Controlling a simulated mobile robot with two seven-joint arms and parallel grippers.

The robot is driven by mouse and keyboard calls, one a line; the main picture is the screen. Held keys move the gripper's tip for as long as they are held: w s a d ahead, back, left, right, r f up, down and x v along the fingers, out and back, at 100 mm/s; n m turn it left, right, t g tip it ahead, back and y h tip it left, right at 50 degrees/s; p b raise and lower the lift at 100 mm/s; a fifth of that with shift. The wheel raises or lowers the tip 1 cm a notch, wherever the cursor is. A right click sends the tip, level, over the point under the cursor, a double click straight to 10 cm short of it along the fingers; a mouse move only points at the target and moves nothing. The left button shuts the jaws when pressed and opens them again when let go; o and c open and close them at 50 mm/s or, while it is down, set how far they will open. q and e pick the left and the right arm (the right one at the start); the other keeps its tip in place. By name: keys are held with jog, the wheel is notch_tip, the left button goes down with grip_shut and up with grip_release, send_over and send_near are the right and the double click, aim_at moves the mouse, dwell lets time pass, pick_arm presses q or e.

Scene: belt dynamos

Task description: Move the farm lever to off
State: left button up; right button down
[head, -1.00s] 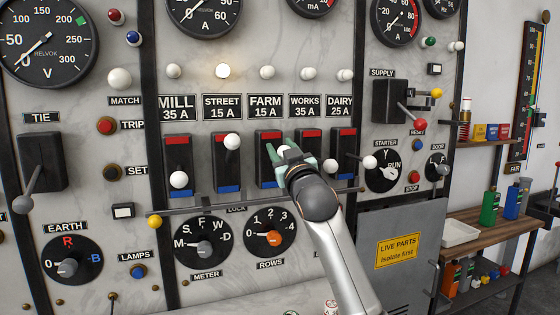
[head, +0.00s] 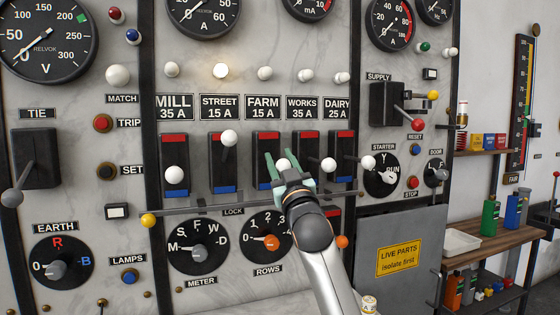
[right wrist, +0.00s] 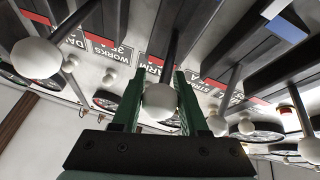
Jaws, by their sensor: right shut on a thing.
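The farm lever's white knob (head: 282,163) sits in front of its dark switch plate, red at the top and blue at the bottom, below the label FARM 15 A (head: 263,107). My right gripper (head: 279,162) is shut on this knob, with a green finger on each side. In the right wrist view the knob (right wrist: 160,101) lies between the green fingers, its dark rod running up toward the panel. The lever sticks out at about mid height of the plate; its exact tilt is hard to tell. My left gripper is not in view.
The street lever knob (head: 229,138) stands high at the left and the mill knob (head: 174,175) low. The works knob (head: 328,165) is close to the right of my gripper. The lock bar (head: 185,211) and rows dial (head: 268,241) lie below.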

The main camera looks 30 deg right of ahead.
jog(key=shift+f, duration=0.1)
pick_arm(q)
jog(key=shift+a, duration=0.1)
pick_arm(e)
jog(key=shift+c, duration=2.2)
grip_release()
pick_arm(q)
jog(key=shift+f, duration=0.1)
pick_arm(e)
jog(key=shift+s, duration=0.1)
jog(key=shift+s+a+f, duration=0.1)
jog(key=shift+s, duration=0.15)
pick_arm(q)
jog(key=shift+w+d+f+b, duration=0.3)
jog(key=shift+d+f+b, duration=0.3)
jog(key=shift+b, duration=0.55)
pick_arm(e)
jog(key=v, duration=1.1)
jog(key=shift+s+f, duration=0.15)
jog(key=shift+s, duration=0.2)
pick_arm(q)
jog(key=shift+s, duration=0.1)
pick_arm(e)
jog(key=shift+a+f, duration=0.1)
